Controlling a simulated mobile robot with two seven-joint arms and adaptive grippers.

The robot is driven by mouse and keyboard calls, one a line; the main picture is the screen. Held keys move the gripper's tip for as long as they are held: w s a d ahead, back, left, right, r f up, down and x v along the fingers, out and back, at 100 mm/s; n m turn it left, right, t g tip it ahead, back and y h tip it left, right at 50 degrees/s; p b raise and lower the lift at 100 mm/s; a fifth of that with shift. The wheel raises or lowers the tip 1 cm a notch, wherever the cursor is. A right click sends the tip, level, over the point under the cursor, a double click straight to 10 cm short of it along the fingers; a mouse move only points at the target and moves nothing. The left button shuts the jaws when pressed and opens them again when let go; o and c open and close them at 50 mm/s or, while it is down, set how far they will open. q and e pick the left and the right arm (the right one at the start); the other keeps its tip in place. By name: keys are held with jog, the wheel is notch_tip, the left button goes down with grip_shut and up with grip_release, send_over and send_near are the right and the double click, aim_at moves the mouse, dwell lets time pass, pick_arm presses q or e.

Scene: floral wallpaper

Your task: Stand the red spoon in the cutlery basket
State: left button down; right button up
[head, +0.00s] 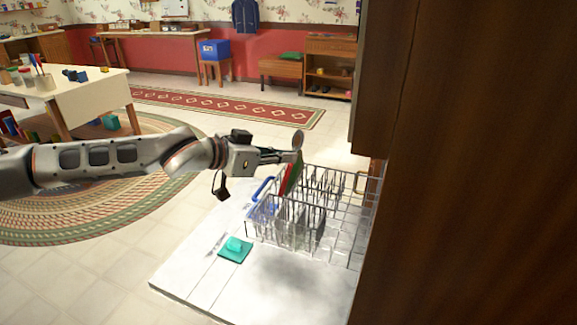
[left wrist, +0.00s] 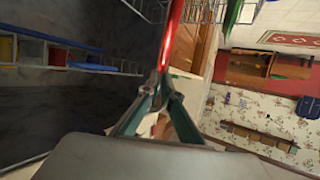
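My left gripper (head: 290,158) is above the back left part of the wire dish rack. In the left wrist view its fingers (left wrist: 165,92) are closed on the red spoon (left wrist: 172,45), whose red shaft runs up out of the picture. In the head view a red length (head: 285,181) slants down below the fingers, and a round shiny end shows above them. A green strip beside the red is hard to identify. The cutlery basket (head: 262,212), with blue parts, appears at the rack's left side. The spoon's lower end looks close to it; I cannot tell whether they touch. My right gripper is out of view.
The dish rack (head: 335,236) with upright wires stands on a white counter (head: 205,268). A teal block on a teal square (head: 232,256) lies at the front left. A tall dark wooden panel (head: 470,160) blocks the right side. The left counter area is mostly clear.

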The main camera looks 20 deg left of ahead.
aim_at(283, 179)
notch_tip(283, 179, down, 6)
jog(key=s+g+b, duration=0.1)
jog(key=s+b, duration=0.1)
jog(key=b, duration=0.4)
pick_arm(q)
jog(key=w+f+h+b, duration=0.1)
jog(key=f, duration=0.1)
jog(key=w+a+f+m+h+b, duration=0.1)
jog(key=f+h, duration=0.1)
jog(key=f, duration=0.1)
jog(key=w+a+f+m+t+h+b, duration=0.1)
jog(key=f+h+b, duration=0.1)
jog(key=f, duration=0.1)
jog(key=shift+f, duration=0.25)
jog(key=shift+f+b, duration=0.3)
jog(key=shift+f, duration=0.15)
notch_tip(283, 179, down, 6)
jog(key=b, duration=0.2)
jog(key=shift+f+b, duration=0.15)
jog(key=shift+b, duration=0.2)
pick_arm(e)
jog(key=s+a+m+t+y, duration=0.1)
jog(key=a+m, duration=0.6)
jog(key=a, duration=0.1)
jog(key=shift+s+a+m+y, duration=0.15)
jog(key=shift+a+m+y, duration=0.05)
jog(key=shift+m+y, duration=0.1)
